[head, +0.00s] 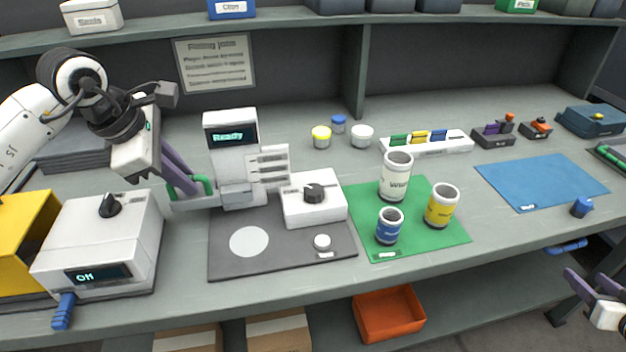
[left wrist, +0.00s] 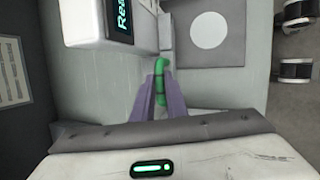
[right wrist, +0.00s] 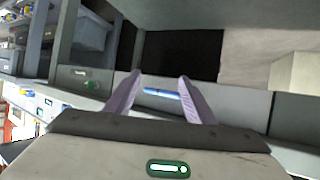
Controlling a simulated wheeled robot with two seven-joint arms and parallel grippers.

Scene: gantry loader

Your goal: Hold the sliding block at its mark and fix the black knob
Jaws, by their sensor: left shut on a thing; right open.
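My left gripper (head: 196,188) is shut on a green handle (head: 207,185) at the left foot of the white unit with the "Ready" screen (head: 231,160). The left wrist view shows both fingers around the green handle (left wrist: 160,80). A white stepped block (head: 268,166) sits at that unit's right side; I cannot tell whether it is the sliding block, and I make out no mark. A black knob (head: 314,191) sits on a low white box (head: 313,212) to its right. My right gripper (head: 588,293) is open and empty at the lower right, off the bench's front edge.
A grey mat (head: 285,265) bears a pale disc (head: 249,242) and a small white knob (head: 322,242). Cans stand on a green mat (head: 440,236). A white box with another black knob (head: 110,204) stands at left. A blue mat (head: 540,180) is bare.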

